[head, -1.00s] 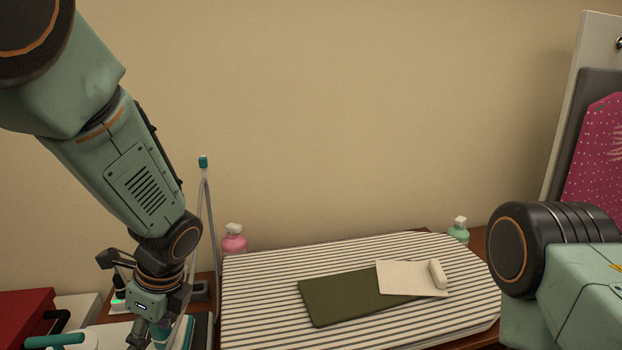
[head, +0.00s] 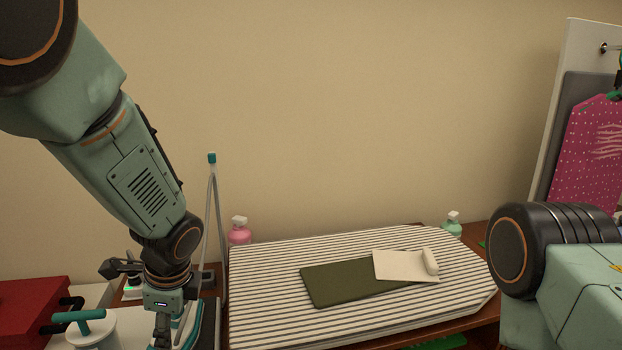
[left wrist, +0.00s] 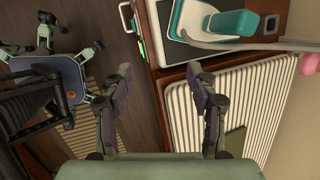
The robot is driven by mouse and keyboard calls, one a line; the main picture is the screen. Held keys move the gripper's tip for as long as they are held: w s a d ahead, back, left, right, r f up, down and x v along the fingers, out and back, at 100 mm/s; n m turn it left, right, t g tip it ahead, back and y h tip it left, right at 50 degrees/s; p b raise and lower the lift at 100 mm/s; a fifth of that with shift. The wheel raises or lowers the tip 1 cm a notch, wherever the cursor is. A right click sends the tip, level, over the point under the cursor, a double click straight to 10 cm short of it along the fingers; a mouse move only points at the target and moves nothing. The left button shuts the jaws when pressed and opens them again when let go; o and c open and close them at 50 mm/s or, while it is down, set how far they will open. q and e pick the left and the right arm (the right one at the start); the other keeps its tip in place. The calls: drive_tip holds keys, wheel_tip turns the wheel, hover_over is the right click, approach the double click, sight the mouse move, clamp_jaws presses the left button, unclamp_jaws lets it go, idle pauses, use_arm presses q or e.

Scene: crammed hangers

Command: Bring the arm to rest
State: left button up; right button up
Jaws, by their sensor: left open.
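My left arm comes in from the left in the head view, with its gripper (head: 165,338) low in the picture, in front of the left end of the striped ironing board (head: 262,290). The fingertips are cut off there by the bottom edge. In the left wrist view my left gripper (left wrist: 158,80) shows two fingers spread wide apart with nothing between them. Below the gap lie the wooden floor and the table edge. Part of my right arm shows at the right of the head view; its gripper is out of the picture.
A red box (head: 30,305) is at left. A teal and white iron (left wrist: 222,25) stands near the gripper.

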use_arm(q)
drive_tip(key=s+d+f+n+t+h+b, duration=0.1)
drive_tip(key=s+d+f+n+h, duration=0.1)
drive_tip(key=s+f+n, duration=0.45)
drive_tip(key=s+d+f+n+t+h+b, duration=0.1)
drive_tip(key=s+f+n, duration=0.2)
drive_tip(key=f+n, duration=0.6)
drive_tip(key=s+f+n+g+b, duration=0.1)
drive_tip(key=s+f+g, duration=0.1)
drive_tip(key=s+f, duration=0.4)
drive_tip(key=s+a+f+n+g+b, duration=0.1)
drive_tip(key=s+f, duration=0.6)
drive_tip(key=s, duration=0.9)
drive_tip(key=shift+a+f+g+b, duration=0.15)
drive_tip(key=shift+a+g+b, duration=0.15)
drive_tip(key=shift+g, duration=0.4)
use_arm(e)
drive_tip(key=f, duration=0.2)
drive_tip(key=w+f, duration=0.1)
drive_tip(key=f, duration=0.1)
drive_tip(key=shift+f, duration=0.35)
